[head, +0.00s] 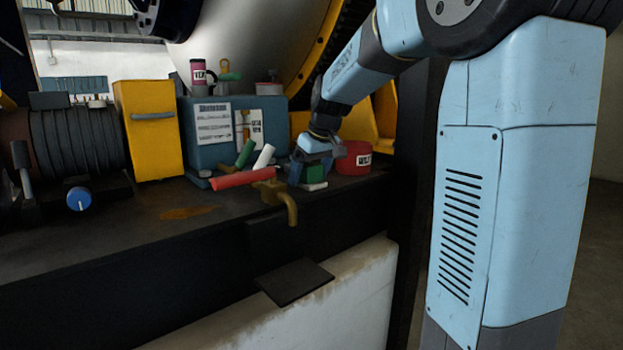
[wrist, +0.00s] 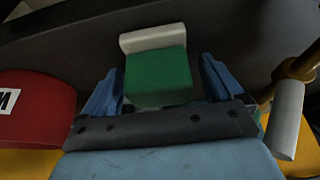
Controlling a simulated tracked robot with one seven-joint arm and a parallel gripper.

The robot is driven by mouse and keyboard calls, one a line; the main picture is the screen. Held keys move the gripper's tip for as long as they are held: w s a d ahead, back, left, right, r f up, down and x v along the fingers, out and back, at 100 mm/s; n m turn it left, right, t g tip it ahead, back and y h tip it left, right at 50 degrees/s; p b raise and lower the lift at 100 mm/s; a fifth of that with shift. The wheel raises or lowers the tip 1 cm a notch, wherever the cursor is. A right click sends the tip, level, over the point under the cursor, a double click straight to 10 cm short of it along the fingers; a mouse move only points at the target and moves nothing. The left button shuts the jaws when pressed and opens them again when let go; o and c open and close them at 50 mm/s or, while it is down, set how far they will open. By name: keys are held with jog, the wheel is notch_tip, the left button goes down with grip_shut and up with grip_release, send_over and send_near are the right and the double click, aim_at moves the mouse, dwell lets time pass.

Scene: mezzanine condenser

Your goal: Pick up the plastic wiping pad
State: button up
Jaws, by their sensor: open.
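The wiping pad, as far as I can tell, is the small block with a green body and a white layer (head: 315,174) on the dark ledge in the head view. In the wrist view the green block (wrist: 158,76) lies between my fingers, its white part toward the top of the picture. My gripper (head: 312,168) is open and comes down over the pad, with one blue finger on each side. In the wrist view my gripper (wrist: 160,88) shows gaps beside the block. The fingers partly cover the pad in the head view.
A red labelled tub (head: 355,158) stands close on the right. A red roll (head: 240,179), a green cylinder (head: 245,153) and a white cylinder (head: 263,157) lie to the left. A brass-coloured spout (head: 288,205) is at the ledge's front edge. The ledge (head: 130,225) is clearer further left.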

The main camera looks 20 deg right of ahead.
jog(key=shift+c, duration=0.4)
jog(key=c, duration=1.1)
